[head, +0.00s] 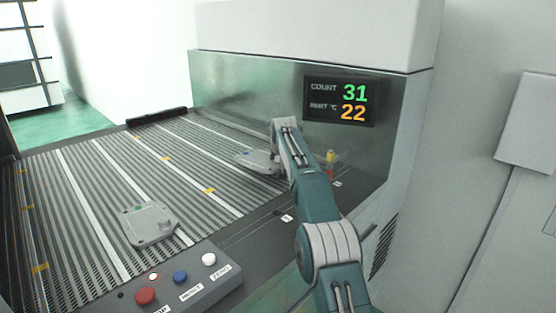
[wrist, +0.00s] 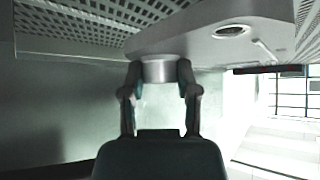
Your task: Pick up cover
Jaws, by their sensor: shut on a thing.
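A grey cast cover (head: 255,160) is at the far right part of the slatted conveyor in the head view, partly hidden by my arm. In the wrist view the cover (wrist: 215,38) fills the upper middle, with a round hole and a short cylindrical boss. My gripper (wrist: 159,72) is shut on that boss, one finger on each side. In the head view my gripper is mostly hidden behind my wrist. A second grey cover (head: 151,223) lies on the near part of the conveyor, apart from my gripper. I cannot tell whether the held cover touches the belt.
A control box (head: 185,285) with red, blue and white buttons stands at the near edge of the conveyor. A metal machine wall with a display (head: 340,102) reading 31 and 22 rises behind my arm. A small red and yellow item (head: 330,165) stands right of my wrist.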

